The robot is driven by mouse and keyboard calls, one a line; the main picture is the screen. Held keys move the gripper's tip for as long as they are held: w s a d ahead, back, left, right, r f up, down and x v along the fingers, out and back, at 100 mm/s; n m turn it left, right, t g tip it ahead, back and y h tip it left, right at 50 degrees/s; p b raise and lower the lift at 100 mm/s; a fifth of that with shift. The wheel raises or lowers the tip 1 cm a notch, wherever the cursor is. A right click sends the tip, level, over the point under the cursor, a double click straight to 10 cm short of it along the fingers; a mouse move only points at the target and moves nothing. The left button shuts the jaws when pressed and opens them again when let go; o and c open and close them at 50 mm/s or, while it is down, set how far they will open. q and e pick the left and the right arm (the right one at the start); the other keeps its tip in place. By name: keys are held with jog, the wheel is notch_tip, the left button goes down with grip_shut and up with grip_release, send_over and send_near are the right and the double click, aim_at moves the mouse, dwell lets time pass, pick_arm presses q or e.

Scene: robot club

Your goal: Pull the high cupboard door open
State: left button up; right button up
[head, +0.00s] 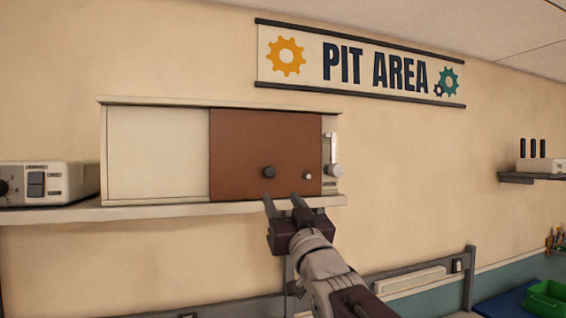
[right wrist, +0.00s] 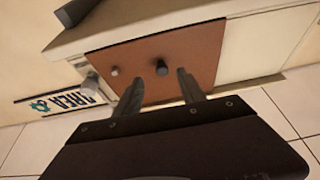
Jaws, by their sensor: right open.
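The high cupboard (head: 155,155) is a cream cabinet on a wall shelf. Its brown door (head: 240,140) looks shut and covers the right part of the front. A dark round knob (head: 268,172) sits low on the door, with a smaller pale knob (head: 307,176) to its right. My right gripper (head: 282,200) is open and empty, just below the dark knob. In the right wrist view, the fingers (right wrist: 160,92) point at the door (right wrist: 195,50), and the dark knob (right wrist: 161,68) shows between and beyond their tips, seemingly untouched. My left gripper is not in view.
The shelf (head: 160,209) runs under the cupboard. A cream device with switches (head: 50,183) stands on it at the left. A silver lever fitting (head: 335,170) is right of the door. The wall to the right is clear up to a small shelf (head: 530,178).

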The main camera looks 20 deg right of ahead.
aim_at(271, 173)
jog(key=w+r+p, duration=0.4)
jog(key=w+p, duration=0.1)
jog(key=w+r+p, duration=0.2)
jog(key=shift+w+a, duration=0.15)
jog(key=shift+w, duration=0.25)
jog(key=shift+w+f+p, duration=0.15)
jog(key=shift+w+p, duration=0.15)
jog(key=shift+w, duration=0.1)
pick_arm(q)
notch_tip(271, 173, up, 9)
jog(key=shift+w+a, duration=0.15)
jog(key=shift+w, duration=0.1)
pick_arm(e)
jog(key=shift+a, duration=0.1)
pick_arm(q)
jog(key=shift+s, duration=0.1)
pick_arm(e)
jog(key=shift+s, duration=0.1)
grip_shut()
